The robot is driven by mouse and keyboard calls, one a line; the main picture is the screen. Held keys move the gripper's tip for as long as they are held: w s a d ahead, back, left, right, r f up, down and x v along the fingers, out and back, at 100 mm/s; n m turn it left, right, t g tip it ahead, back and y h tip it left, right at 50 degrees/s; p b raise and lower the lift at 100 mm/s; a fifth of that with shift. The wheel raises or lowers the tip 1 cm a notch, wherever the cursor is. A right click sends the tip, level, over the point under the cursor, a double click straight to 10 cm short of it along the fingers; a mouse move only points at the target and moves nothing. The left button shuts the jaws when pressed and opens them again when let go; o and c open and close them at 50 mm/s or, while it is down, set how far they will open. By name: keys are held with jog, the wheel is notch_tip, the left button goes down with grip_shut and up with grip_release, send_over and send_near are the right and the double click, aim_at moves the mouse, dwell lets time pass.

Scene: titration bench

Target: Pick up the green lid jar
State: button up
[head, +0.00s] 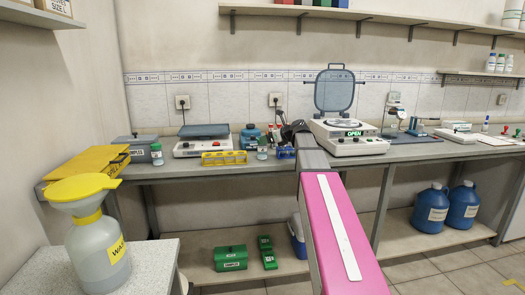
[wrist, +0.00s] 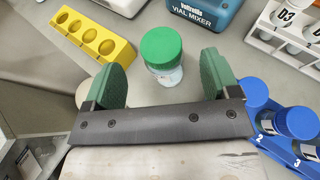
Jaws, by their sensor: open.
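A small clear jar with a green lid (wrist: 161,48) stands upright on the bench in the wrist view, just beyond and between my fingertips. My gripper (wrist: 160,75) is open, with one green-padded finger on each side of the jar's near side and nothing held. A gap shows between the lid and each finger. In the head view, the jar (head: 262,152) stands between the yellow rack and the blue rack, and my dark gripper (head: 289,131) is to its right. Another green-lidded jar (head: 157,155) stands farther left on the bench.
A yellow rack (wrist: 90,36) lies left of the jar, and a blue vial mixer (wrist: 205,12) stands behind it. Blue-capped vials (wrist: 292,122) sit close to my right finger. A white rack (wrist: 262,37) is at the upper right. Bare bench (wrist: 215,40) shows right of the jar.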

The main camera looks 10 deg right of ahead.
aim_at(262, 149)
jog(key=shift+x, duration=2.6)
jog(key=shift+d+f, duration=0.1)
jog(key=c, duration=1.1)
